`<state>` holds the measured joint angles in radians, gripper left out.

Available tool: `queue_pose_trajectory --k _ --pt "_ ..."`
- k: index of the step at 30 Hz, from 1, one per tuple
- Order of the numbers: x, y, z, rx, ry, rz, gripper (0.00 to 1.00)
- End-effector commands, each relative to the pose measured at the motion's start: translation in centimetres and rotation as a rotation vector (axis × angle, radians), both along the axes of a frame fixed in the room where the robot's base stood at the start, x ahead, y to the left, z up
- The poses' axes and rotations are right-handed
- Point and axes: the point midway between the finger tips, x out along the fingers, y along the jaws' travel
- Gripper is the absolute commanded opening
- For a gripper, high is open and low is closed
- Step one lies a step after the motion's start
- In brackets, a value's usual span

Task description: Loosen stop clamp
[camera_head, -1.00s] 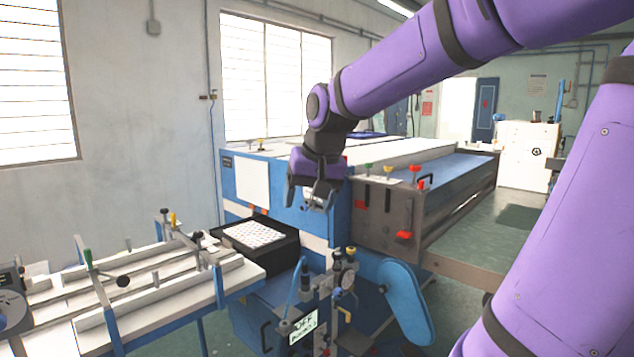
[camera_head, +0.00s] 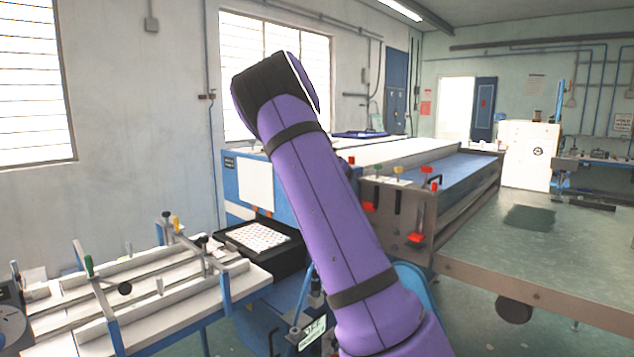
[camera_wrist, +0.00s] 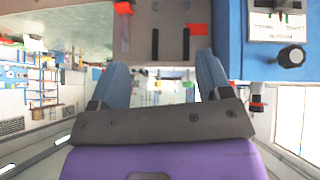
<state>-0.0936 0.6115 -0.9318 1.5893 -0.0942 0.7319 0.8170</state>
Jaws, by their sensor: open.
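I cannot tell for certain which part is the stop clamp. The grey-brown end panel (camera_head: 392,217) of the long blue machine carries two red levers, one on the left (camera_head: 370,206) and one at the lower right (camera_head: 416,238). In the wrist view this panel (camera_wrist: 172,14) shows two dark slots and red parts, one at the left (camera_wrist: 123,8) and one at the right (camera_wrist: 197,29). My gripper (camera_wrist: 162,60) is open, with nothing between its two blue-grey fingers, and appears apart from the panel. In the head view my arm hides it.
A white work table (camera_head: 150,305) with rails and green-, yellow- and black-knobbed clamps stands at the left. A black tray (camera_head: 285,262) holds a patterned white sheet. Green, yellow and red knobs top the machine's end. A bench (camera_head: 530,300) is at right; floor lies beyond.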

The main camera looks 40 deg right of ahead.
Motion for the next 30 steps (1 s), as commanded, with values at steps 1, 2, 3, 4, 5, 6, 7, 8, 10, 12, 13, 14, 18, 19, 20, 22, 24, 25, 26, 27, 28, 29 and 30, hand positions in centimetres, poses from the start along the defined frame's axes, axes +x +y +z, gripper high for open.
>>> queue_pose_trajectory --k 1,2,3,4,5,6,7,8,10,12,13,14,18,19,20,22,24,25,26,27,28,29,30 --pt "1.0 -1.1 -0.3 -0.051 0.013 -0.020 0.71" --pt "1.5 -1.7 -0.3 -0.081 0.015 -0.032 0.71" --pt "2.2 -2.5 -0.3 -0.122 0.018 -0.047 0.71" --pt "2.8 -3.0 -0.3 -0.153 0.020 -0.057 0.71" --pt "3.4 -3.5 -0.3 -0.185 0.023 -0.064 0.71" --pt "4.1 -4.1 -0.2 -0.228 0.027 -0.074 0.71" --pt "4.8 -4.4 -0.2 -0.260 0.028 -0.080 0.71" --pt "5.5 -4.8 -0.2 -0.292 0.031 -0.083 0.71" --pt "7.1 -5.4 -0.2 -0.370 0.035 -0.087 0.71" --pt "9.0 -5.7 -0.2 -0.447 0.037 -0.082 0.71" --pt "9.8 -5.8 -0.3 -0.479 0.040 -0.077 0.71" --pt "10.7 -5.8 -0.4 -0.512 0.041 -0.072 0.71" --pt "15.1 -5.0 -1.2 -0.659 0.042 -0.025 0.71" --pt "16.0 -4.7 -1.5 -0.688 0.042 -0.014 0.71" --pt "16.9 -4.4 -1.8 -0.714 0.042 0.001 0.71" --pt "18.9 -3.6 -2.6 -0.769 0.042 0.031 0.71" --pt "20.6 -2.8 -3.3 -0.815 0.040 0.061 0.71" --pt "21.2 -2.5 -3.6 -0.831 0.038 0.073 0.71" --pt "21.7 -2.2 -3.9 -0.844 0.037 0.083 0.71" --pt "22.3 -1.8 -4.2 -0.860 0.037 0.095 0.71" --pt "22.7 -1.6 -4.4 -0.869 0.036 0.104 0.71" --pt "23.0 -1.4 -4.6 -0.877 0.035 0.110 0.71" --pt "23.3 -1.3 -4.8 -0.885 0.034 0.116 0.71"
